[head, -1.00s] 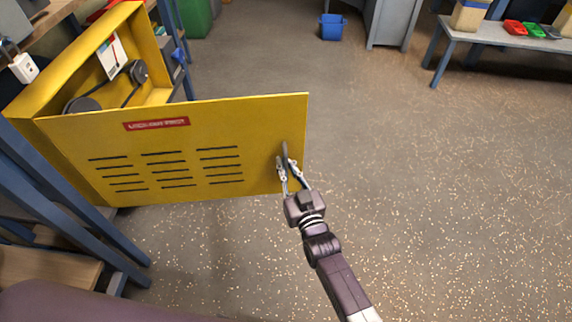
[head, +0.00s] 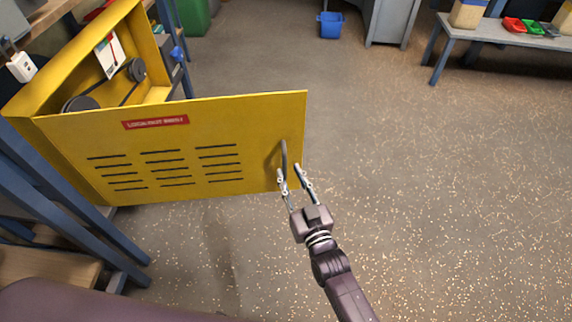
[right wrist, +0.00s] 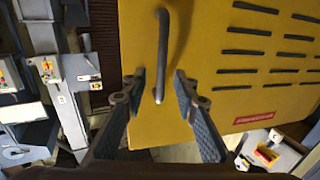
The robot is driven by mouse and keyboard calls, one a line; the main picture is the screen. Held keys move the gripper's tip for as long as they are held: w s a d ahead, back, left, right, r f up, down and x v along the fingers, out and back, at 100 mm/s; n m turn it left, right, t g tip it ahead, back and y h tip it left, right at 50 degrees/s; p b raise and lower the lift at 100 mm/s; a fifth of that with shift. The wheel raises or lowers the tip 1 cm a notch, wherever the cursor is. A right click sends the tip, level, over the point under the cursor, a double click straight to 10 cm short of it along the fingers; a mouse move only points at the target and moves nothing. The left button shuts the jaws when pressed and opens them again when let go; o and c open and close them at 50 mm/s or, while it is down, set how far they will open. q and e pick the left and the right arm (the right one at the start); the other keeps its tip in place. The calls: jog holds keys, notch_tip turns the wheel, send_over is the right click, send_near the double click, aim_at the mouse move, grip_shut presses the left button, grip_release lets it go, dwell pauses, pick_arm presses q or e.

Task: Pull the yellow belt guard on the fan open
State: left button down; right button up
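The yellow belt guard (head: 215,130) is a hinged panel with slots and a red label, swung wide open from its yellow housing (head: 22,92). Two dark pulleys and a belt (head: 108,90) show inside the housing. A grey bar handle (head: 284,160) stands near the guard's free edge. My right gripper (head: 292,174) is open at the lower end of the handle. In the right wrist view the handle (right wrist: 162,60) lies ahead of and between the spread fingers (right wrist: 158,92), with clear gaps on both sides. My left gripper is out of view.
Blue frame legs (head: 75,220) stand below the housing at left. The floor right of the guard is open. A blue bucket (head: 330,25), a grey cabinet (head: 390,22) and a bench (head: 500,36) stand at the back.

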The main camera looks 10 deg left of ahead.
jog(key=v, duration=0.7)
jog(key=shift+s, duration=0.1)
jog(key=shift+c, duration=0.3)
